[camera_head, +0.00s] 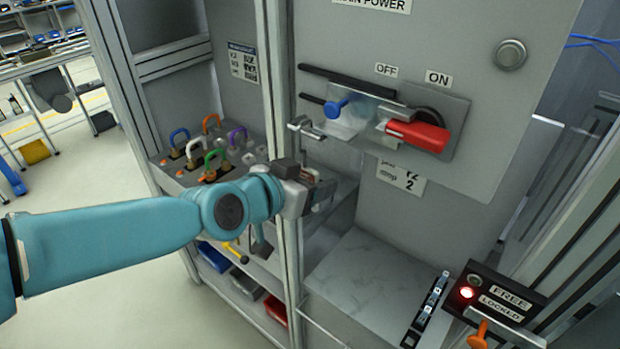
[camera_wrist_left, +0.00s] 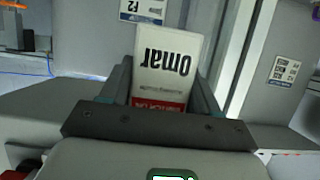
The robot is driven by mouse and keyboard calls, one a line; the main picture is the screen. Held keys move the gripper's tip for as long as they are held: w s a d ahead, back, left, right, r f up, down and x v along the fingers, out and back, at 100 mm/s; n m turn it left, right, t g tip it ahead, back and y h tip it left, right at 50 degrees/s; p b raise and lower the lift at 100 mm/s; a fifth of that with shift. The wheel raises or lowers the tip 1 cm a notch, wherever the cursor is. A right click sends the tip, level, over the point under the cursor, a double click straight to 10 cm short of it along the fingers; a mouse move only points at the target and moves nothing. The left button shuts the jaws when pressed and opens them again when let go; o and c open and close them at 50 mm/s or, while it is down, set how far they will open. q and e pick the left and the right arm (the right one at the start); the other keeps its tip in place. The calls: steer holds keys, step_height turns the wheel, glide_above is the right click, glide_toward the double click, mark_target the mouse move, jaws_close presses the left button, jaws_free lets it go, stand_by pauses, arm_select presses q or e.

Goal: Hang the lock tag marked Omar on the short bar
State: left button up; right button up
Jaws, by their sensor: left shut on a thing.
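My left gripper (camera_head: 316,190) is shut on the lock tag marked Omar, held in front of the grey cabinet. In the left wrist view the tag (camera_wrist_left: 162,68) is white with a red band, its name upside down, between the two fingers (camera_wrist_left: 160,100). In the head view the tag is mostly hidden by the gripper. A thin metal hook-like piece (camera_head: 304,128) rises above the gripper, below the switch panel; I cannot tell whether it touches anything. Two black bars stick out beside the switch, a longer one (camera_head: 345,78) above a shorter one (camera_head: 311,98). My right gripper is not in view.
Coloured padlocks (camera_head: 215,160) stand on a shelf at left. A FREE/LOCKED box (camera_head: 503,298) with a lit red lamp is at lower right. The grey ledge (camera_head: 375,285) is largely clear.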

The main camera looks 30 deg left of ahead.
arm_select(q)
steer(key=o, duration=1.2)
steer(key=shift+o, duration=0.2)
steer(key=v, duration=1.6)
steer(key=shift+p, duration=0.45)
